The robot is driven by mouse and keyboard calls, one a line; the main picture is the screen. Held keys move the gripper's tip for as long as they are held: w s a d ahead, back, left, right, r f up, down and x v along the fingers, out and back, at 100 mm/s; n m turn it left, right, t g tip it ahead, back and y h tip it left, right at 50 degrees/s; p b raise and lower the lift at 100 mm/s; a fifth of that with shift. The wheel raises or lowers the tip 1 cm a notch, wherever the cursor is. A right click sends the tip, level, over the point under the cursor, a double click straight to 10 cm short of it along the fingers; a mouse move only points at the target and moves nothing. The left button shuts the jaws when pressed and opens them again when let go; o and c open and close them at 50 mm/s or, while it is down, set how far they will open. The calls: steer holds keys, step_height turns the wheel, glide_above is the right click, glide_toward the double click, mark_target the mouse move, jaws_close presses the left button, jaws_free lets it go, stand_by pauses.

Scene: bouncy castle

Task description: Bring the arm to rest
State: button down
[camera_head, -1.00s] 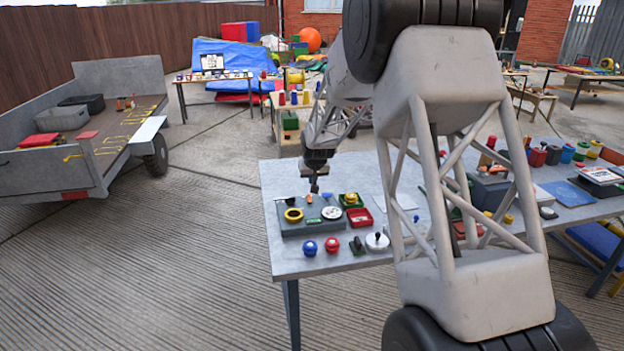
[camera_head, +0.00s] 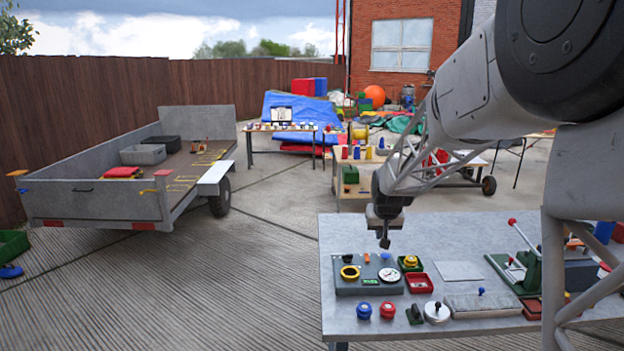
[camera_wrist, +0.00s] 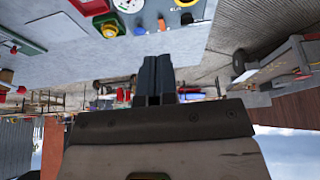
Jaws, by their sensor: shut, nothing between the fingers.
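My gripper (camera_head: 385,242) hangs above the back part of a grey metal table (camera_head: 470,235), pointing down, over the rear edge of a dark grey panel box. It holds nothing. In the wrist view the two dark fingers (camera_wrist: 155,75) are together, with the table (camera_wrist: 70,45) in the upper part of that picture. The panel box (camera_head: 347,287) carries a yellow ring (camera_head: 350,272), a white dial (camera_head: 389,275) and small coloured knobs. My arm comes in from the upper right and hides part of the table's right side.
A blue knob (camera_head: 364,310), a red knob (camera_head: 388,310) and a green lever press (camera_head: 520,268) stand on the table. A trailer (camera_head: 130,190) stands at left; open concrete lies between.

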steer(key=s+r+g, duration=0.1)
steer(key=s+r, duration=0.3)
steer(key=s, duration=0.8)
steer(key=s+r, duration=0.4)
steer(key=s, duration=0.9)
steer(key=s+a+f+g, duration=0.1)
steer(key=s+f, duration=0.1)
steer(key=s, duration=2.1)
steer(key=shift+s+a, duration=0.15)
steer(key=shift+s, duration=0.05)
